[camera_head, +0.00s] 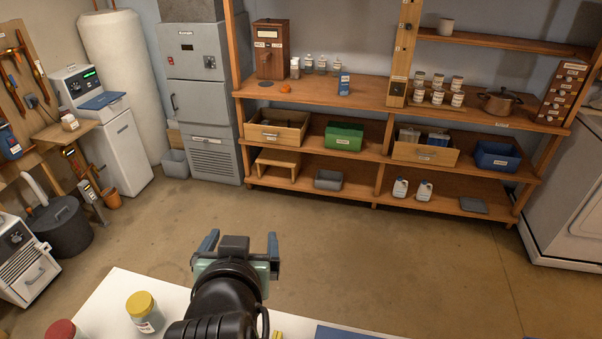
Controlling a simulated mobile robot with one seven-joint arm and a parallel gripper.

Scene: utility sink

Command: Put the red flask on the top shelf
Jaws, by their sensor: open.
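A red round top (62,330) shows at the bottom left edge on the white table; most of it is cut off, so I cannot tell whether it is the red flask. No other red flask is clear to me. The wooden shelf unit stands across the room, with a short upper shelf (500,40) at the right and a long shelf (380,97) below it. My gripper (240,243) is open and empty above the white table, its blue-grey fingers spread apart, pointing toward the shelves.
A yellow-lidded jar (143,312) stands on the white table (112,298), left of my arm. Several jars and a pot (498,103) occupy the long shelf's right. The floor (370,240) between table and shelves is clear.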

